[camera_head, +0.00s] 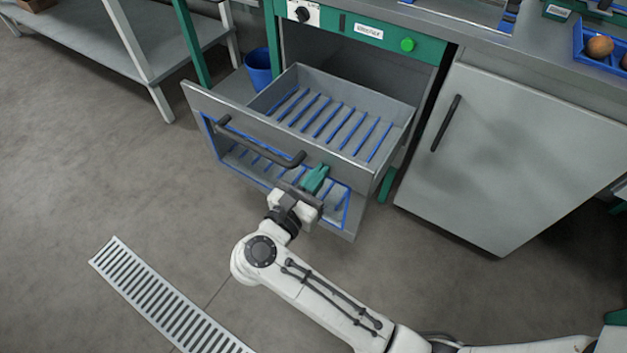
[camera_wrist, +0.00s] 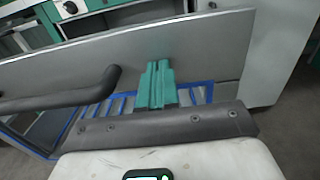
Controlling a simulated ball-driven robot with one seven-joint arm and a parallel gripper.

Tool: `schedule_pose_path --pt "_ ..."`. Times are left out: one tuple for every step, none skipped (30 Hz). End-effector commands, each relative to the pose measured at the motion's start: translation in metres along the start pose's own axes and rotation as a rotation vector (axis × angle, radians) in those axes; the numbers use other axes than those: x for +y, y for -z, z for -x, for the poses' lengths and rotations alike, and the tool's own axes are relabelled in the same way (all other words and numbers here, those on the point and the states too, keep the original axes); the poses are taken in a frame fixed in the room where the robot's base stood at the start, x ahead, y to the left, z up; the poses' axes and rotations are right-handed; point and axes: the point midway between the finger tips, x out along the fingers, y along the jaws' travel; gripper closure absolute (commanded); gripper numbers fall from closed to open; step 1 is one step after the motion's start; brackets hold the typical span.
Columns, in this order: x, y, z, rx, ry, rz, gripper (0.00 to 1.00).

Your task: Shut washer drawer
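The washer drawer (camera_head: 278,129) is pulled well out of the washer under the counter. It is a grey metal tray with blue slats on its floor and a grey front panel. A dark bar handle (camera_head: 258,146) runs along that panel and shows at the left in the wrist view (camera_wrist: 68,97). My gripper (camera_head: 320,170) is at the front panel, just right of the handle's right end. Its teal fingers (camera_wrist: 158,66) are together with nothing seen between them. They point at the panel; I cannot tell whether they touch it.
A grey cabinet door (camera_head: 510,150) with a dark handle is to the right of the drawer. A blue bin (camera_head: 258,68) stands behind it at the left. A green button (camera_head: 407,45) is on the washer's control strip. A floor grate (camera_head: 165,300) lies at the lower left.

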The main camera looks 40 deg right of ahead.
Motion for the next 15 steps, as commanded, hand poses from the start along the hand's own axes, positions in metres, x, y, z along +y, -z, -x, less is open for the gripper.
schedule_pose_path --pt "-0.002 0.001 -0.012 -0.001 0.009 -0.001 1.00" --pt "-0.002 0.001 -0.018 -0.002 0.010 -0.001 1.00" --pt "-0.002 0.001 -0.028 -0.001 0.009 -0.001 1.00" --pt "-0.002 0.001 -0.037 -0.001 0.012 -0.001 1.00" --pt "-0.003 0.001 -0.045 -0.002 0.012 -0.001 1.00" --pt "-0.003 0.001 -0.058 -0.002 0.013 -0.001 1.00" --pt "-0.003 0.001 -0.068 -0.002 0.012 -0.001 1.00" --pt "-0.003 0.001 -0.078 -0.002 0.013 -0.002 1.00" --pt "-0.003 0.000 -0.093 -0.002 0.013 -0.002 1.00" --pt "-0.003 0.000 -0.103 -0.002 0.013 -0.002 1.00" --pt "-0.003 0.000 -0.114 -0.002 0.013 -0.001 1.00" --pt "-0.003 0.000 -0.129 -0.002 0.013 -0.002 1.00" --pt "-0.003 -0.001 -0.140 -0.002 0.013 -0.002 1.00" --pt "-0.003 0.000 -0.150 -0.002 0.013 -0.001 1.00" --pt "-0.003 -0.001 -0.165 -0.001 0.013 -0.001 1.00"
